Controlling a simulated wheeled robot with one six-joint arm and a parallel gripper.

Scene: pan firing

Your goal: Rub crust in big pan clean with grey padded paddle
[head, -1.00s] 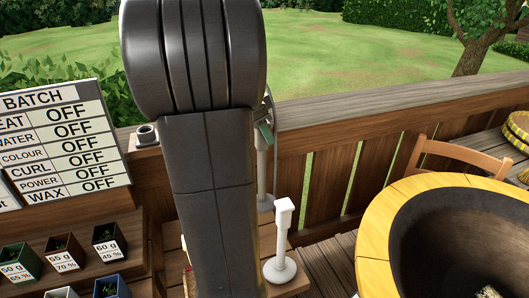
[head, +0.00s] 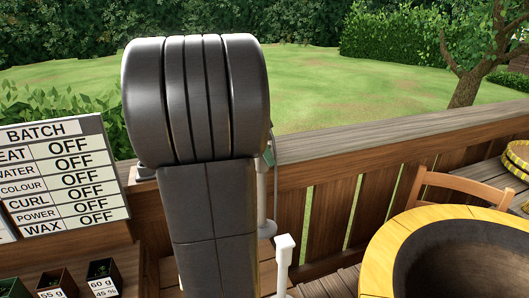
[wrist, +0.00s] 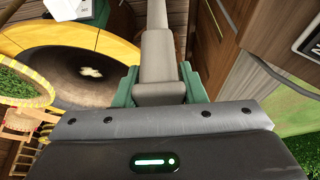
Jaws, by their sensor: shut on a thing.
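The big pan (head: 465,250) has a wide yellow rim and a dark bowl; it stands at the lower right in the head view, cut off by the frame edges. In the wrist view the pan (wrist: 60,62) is at the upper left, with a pale crust patch (wrist: 90,72) in its bowl. My gripper (wrist: 160,86) has green fingers and is shut on the grey paddle (wrist: 159,52). The paddle points away from the gripper, to the right of the pan and apart from the crust in the picture.
A batch board (head: 68,175) stands at the left, above small dark boxes (head: 103,275). A white post (head: 284,262) stands left of the pan. A wooden railing (head: 335,150) runs behind, with a wooden chair (head: 465,185) beyond the pan.

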